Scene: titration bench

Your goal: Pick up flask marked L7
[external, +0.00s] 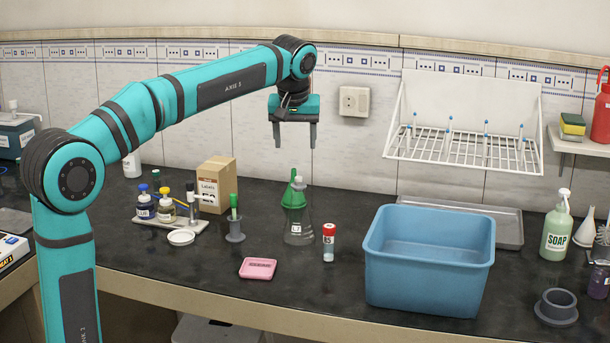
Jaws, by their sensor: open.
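A clear conical flask (299,228) stands upright on the dark bench near the middle. I cannot read an L7 mark on it from here.
A small red-capped bottle (328,243) stands just right of the flask. A grey stand with a green tube (234,228) is to its left, and a pink tray (258,268) in front. A large blue tub (428,280) fills the right. A labels box (216,183) stands behind left.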

